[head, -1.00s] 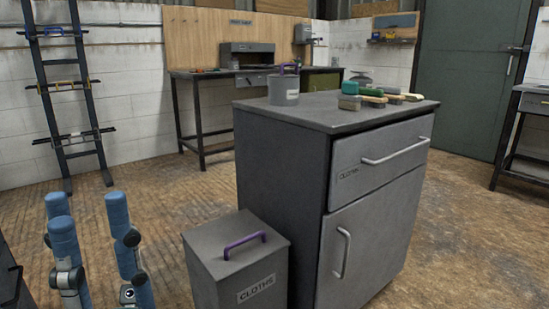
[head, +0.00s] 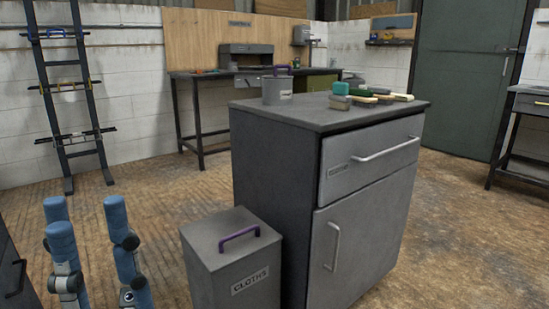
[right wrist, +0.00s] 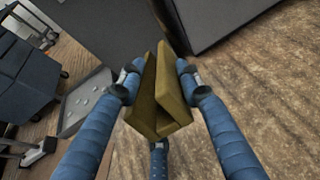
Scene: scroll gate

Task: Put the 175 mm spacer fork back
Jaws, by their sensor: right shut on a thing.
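My right gripper (right wrist: 158,80) is shut on an olive-yellow forked piece (right wrist: 160,100) in the right wrist view. The piece has two flat arms with a narrow gap between them, and sits between the blue fingers above the floor. I cannot read any size on it. In the head view my left gripper (head: 86,212) shows at the lower left, blue fingers apart, with nothing between them. A dark ladder-like rack (head: 64,111) leans on the back wall at the left, with small blue and yellow items on its rungs.
A grey cabinet (head: 270,187) with brushes and a pot (head: 277,91) on top stands right of centre. A grey cloths bin (head: 236,270) stands against its left side. A workbench (head: 195,75) is at the back wall. Floor (head: 165,190) between rack and cabinet is clear.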

